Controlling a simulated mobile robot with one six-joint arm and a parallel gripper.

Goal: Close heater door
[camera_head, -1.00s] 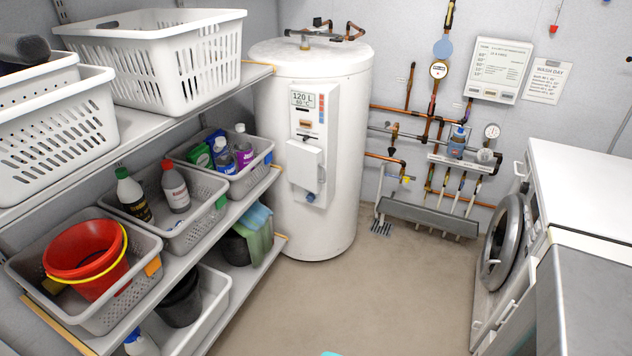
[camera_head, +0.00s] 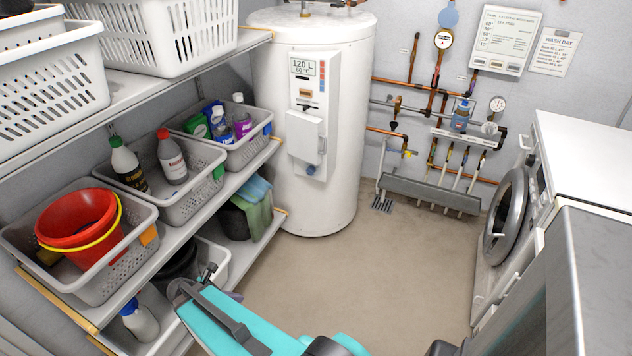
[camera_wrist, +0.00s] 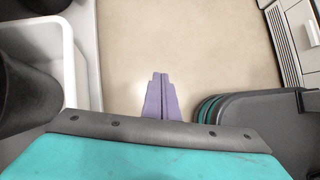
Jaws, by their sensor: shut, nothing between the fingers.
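The heater (camera_head: 345,140) is a tall white cylinder against the back wall, seen in the head view. Its front panel (camera_head: 308,68) has a display and coloured buttons. The small white heater door (camera_head: 303,138) is on the lower part of the panel; it stands out from the panel and looks ajar, its exact angle hard to tell. My gripper (camera_wrist: 160,76) shows in the wrist view as two lavender fingers, shut and empty, above the bare floor. My teal arm is low in the head view, well below and in front of the heater, not touching the door.
Shelves (camera_head: 185,232) with baskets and bottles line the left. A white bin (camera_wrist: 68,60) is close to my gripper's left in the wrist view. The washing machine (camera_head: 505,225) stands at right. Pipes (camera_head: 430,100) run along the back wall. The floor (camera_head: 335,275) between is clear.

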